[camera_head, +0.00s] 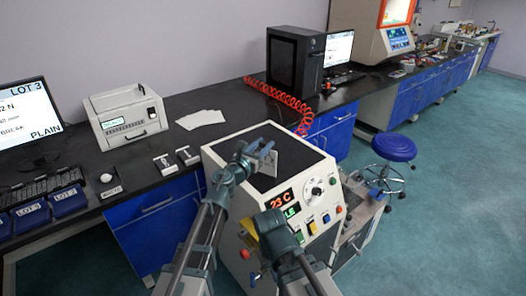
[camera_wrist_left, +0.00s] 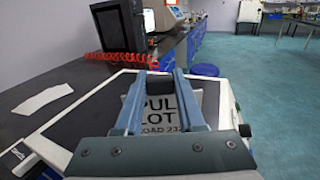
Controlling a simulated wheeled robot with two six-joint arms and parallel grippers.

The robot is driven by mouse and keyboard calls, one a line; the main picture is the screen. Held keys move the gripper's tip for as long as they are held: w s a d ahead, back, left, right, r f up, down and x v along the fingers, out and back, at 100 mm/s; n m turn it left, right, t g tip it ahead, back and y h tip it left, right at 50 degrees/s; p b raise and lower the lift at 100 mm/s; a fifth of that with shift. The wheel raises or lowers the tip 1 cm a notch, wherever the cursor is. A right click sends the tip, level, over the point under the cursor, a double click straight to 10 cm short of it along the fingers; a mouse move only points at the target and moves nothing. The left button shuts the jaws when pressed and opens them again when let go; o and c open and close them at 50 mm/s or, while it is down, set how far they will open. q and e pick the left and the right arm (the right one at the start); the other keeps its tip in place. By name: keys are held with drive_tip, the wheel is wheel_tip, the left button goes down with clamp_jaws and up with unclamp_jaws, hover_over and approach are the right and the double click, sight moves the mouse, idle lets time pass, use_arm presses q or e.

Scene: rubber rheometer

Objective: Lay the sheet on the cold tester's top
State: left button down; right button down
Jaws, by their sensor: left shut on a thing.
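The cold tester (camera_head: 235,222) is a pale cabinet with a flat black top and a lit "23 C" display on its front. Its dark top also fills the middle of the left wrist view (camera_wrist_left: 92,110). My left gripper (camera_head: 264,153) is over this top and is shut on a sheet (camera_head: 268,163). In the left wrist view the sheet (camera_wrist_left: 163,108) is white with printed lettering, including "LOT", and shows between the fingers (camera_wrist_left: 160,76). I cannot tell whether the sheet touches the top. My right arm (camera_head: 274,232) is in front of the tester; its jaws are not clear.
White papers (camera_head: 200,119) lie on the black bench left of the tester, near a white instrument (camera_head: 125,117) and two small metal pieces (camera_head: 175,160). A black tower (camera_head: 295,60) with a red coiled hose (camera_head: 280,98) stands behind. A blue stool (camera_head: 393,148) is at right.

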use_arm(q)
drive_tip(key=shift+f, duration=0.15)
drive_tip(key=c, duration=0.5)
unclamp_jaws()
drive_tip(key=shift+s+a+r, duration=0.1)
drive_tip(key=shift+s+r, duration=0.1)
drive_tip(key=shift+r, duration=0.1)
drive_tip(key=v, duration=1.1)
drive_tip(key=shift+s+a, duration=0.25)
drive_tip(key=shift+s, duration=0.05)
drive_tip(key=shift+f, duration=0.1)
